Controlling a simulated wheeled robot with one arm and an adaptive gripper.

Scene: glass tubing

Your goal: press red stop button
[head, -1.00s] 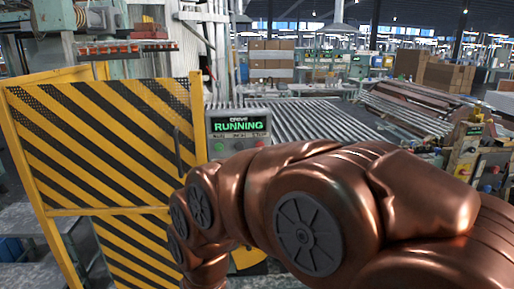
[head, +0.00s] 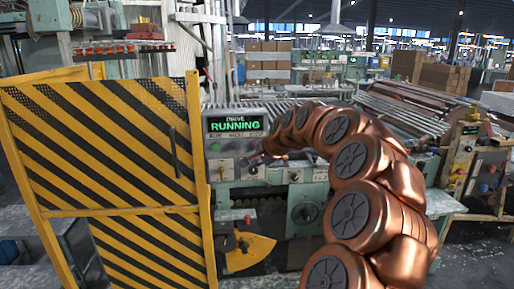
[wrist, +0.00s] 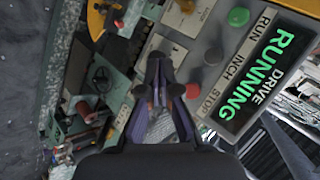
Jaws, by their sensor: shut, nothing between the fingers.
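The red stop button (wrist: 192,90) shows in the wrist view beside the STOP label, just right of my gripper's fingers. In the head view I cannot make it out behind my gripper. The drive panel (head: 211,128) has a green display reading DRIVE RUNNING.
A yellow-and-black striped gate (head: 100,140) stands left of the panel. Knobs and a round dial (head: 305,213) sit on the green machine front below. A roller conveyor (head: 325,100) runs behind. Another control post (head: 462,155) with buttons stands at the right.

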